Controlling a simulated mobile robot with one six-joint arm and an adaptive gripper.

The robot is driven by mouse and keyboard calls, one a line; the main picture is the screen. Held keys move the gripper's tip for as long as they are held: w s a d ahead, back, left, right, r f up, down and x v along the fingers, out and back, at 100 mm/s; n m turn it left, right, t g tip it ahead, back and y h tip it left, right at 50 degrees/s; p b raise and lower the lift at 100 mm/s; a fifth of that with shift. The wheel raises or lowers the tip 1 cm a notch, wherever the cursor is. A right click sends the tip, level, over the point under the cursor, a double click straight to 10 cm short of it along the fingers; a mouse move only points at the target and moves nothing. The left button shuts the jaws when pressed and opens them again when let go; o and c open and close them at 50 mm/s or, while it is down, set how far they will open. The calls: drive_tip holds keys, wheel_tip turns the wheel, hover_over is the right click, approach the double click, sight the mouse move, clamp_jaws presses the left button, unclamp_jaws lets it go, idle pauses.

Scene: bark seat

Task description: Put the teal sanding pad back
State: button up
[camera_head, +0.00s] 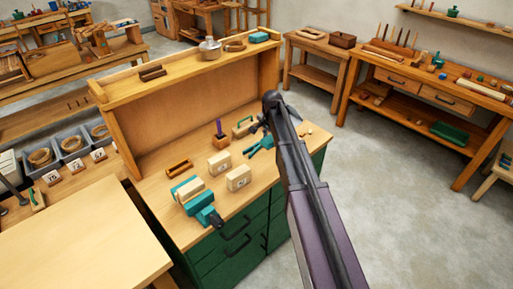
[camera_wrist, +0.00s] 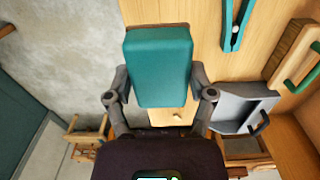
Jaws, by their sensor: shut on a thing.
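The teal sanding pad (camera_wrist: 160,62) is a block that fills the upper middle of the wrist view. My gripper (camera_wrist: 160,82) is shut on it, with one dark finger at each side. The pad is held with bench wood and grey floor showing behind it. In the head view my arm reaches over the right end of the green-fronted workbench (camera_head: 150,186). The held pad cannot be made out there; my arm seems to hide it.
A teal vise (camera_head: 187,187), pale blocks (camera_head: 238,178), a wooden tray (camera_head: 179,168) and a teal tool (camera_head: 261,146) stand on the bench. The raised back shelf (camera_head: 178,63) carries another teal block (camera_head: 259,37) and a metal can (camera_head: 209,50). The right floor is clear.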

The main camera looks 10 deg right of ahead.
drive_tip(key=shift+w+a+r, duration=0.1)
drive_tip(key=shift+r, duration=0.05)
drive_tip(key=shift+w+a, duration=0.4)
drive_tip(key=shift+a, duration=0.4)
drive_tip(key=n+b, duration=0.1)
drive_tip(key=b, duration=0.7)
hover_over(269, 165)
wheel_tip(269, 165, down, 8)
drive_tip(key=shift+r, duration=0.1)
drive_tip(key=shift+f+b, duration=3)
drive_tip(key=shift+f, duration=0.15)
drive_tip(key=shift+f+b, duration=0.3)
